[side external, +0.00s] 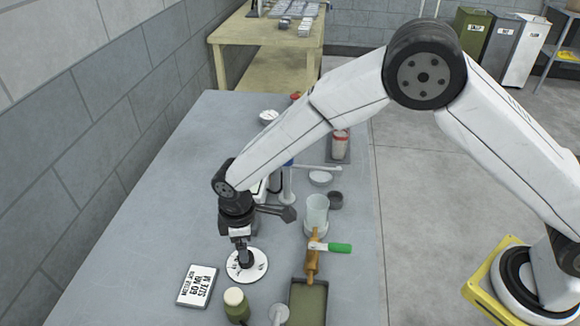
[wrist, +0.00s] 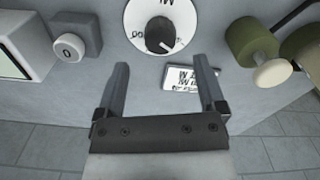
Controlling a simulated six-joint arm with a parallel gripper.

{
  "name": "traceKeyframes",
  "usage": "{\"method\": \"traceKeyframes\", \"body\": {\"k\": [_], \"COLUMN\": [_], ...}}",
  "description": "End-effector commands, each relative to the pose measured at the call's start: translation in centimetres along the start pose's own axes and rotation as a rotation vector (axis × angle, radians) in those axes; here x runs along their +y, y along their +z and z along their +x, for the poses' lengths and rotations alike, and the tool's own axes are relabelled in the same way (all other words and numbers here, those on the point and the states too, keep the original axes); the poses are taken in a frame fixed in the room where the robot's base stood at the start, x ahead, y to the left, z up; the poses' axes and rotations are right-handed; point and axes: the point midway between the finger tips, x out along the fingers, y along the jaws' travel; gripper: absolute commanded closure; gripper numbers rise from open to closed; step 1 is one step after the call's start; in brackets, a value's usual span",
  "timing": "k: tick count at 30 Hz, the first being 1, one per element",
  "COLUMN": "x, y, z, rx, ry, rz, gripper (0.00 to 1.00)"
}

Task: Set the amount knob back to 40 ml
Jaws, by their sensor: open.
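The amount knob (wrist: 160,32) is a dark round knob on a white round dial plate (wrist: 176,13). A pale mark on the knob faces the lower right in the wrist view; the dial's numbers are too small or cut off to read. In the side view the dial plate (side external: 260,270) lies on the grey bench, with my gripper (side external: 243,258) at it, covering most of the knob. In the wrist view my gripper (wrist: 161,64) is open, its two fingers apart and empty, with the knob showing beyond the fingertips.
A white card (side external: 197,286), seeming to read 60 ML and size M, lies left of the dial. A green jar with a cream top (side external: 236,305) stands in front. A rolling pin (side external: 312,255) and a tray (side external: 307,302) are to the right. The bench's left side is clear.

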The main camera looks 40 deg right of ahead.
Motion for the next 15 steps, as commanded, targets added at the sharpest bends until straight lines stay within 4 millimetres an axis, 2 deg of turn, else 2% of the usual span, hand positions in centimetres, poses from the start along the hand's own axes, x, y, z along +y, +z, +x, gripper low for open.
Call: {"method": "traceKeyframes", "body": {"k": [6, 15], "x": [0.0, 0.0], "y": [0.0, 0.0], "z": [-1.6, -1.7], "rx": [0.001, 0.000], "ry": [0.000, 0.000], "rz": [0.000, 0.000], "gripper": [0.11, 0.11]}}
